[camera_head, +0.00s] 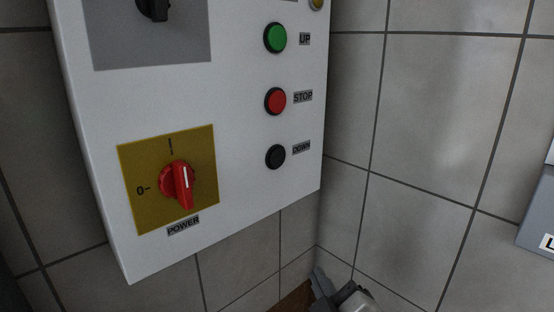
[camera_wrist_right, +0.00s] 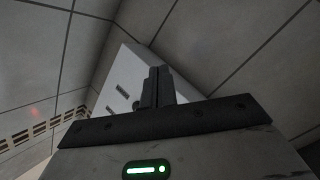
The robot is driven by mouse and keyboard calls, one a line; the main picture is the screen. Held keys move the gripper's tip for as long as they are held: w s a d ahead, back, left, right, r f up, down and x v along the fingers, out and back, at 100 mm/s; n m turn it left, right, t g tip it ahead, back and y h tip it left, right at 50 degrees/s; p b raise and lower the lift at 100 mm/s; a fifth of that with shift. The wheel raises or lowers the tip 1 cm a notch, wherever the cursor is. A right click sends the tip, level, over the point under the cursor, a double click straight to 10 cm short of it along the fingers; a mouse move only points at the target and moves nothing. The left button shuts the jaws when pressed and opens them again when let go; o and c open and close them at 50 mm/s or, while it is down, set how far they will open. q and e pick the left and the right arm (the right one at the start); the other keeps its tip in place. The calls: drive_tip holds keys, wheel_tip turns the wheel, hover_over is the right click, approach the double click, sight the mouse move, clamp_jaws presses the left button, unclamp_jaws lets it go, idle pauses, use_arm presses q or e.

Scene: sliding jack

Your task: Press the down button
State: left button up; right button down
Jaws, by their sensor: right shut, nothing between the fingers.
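The black down button (camera_head: 275,156) is at the lower right of a white control panel (camera_head: 240,200), beside a "DOWN" label (camera_head: 301,147). My right gripper (camera_head: 321,280) is at the bottom edge of the head view, below the panel and below the button, apart from both. Its fingers also show in the right wrist view (camera_wrist_right: 157,84), closed together with nothing between them, in front of the panel (camera_wrist_right: 125,80) seen from below. My left gripper is not in view.
Above the down button are the red stop button (camera_head: 275,101) and the green up button (camera_head: 275,38). A red power knob (camera_head: 178,186) on a yellow plate sticks out to the left. Tiled walls (camera_head: 430,130) meet in a corner by the panel. A grey box (camera_head: 538,215) is at the right edge.

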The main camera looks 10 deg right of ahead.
sight(277, 157)
wheel_tip(277, 157, up, 17)
drive_tip(key=w+d+n+t+h, duration=0.1)
drive_tip(key=n+t+h, duration=0.2)
drive_tip(key=t, duration=0.2)
drive_tip(key=shift+w+d+h, duration=0.15)
drive_tip(key=shift+h, duration=0.25)
drive_tip(key=w+a, duration=0.4)
drive_tip(key=w, duration=0.3)
drive_tip(key=shift+w+a, duration=0.25)
drive_tip(key=shift+a, duration=0.1)
drive_tip(key=shift+w, duration=0.1)
idle(1.1)
drive_tip(key=shift+w+a, duration=0.2)
drive_tip(key=shift+w, duration=0.05)
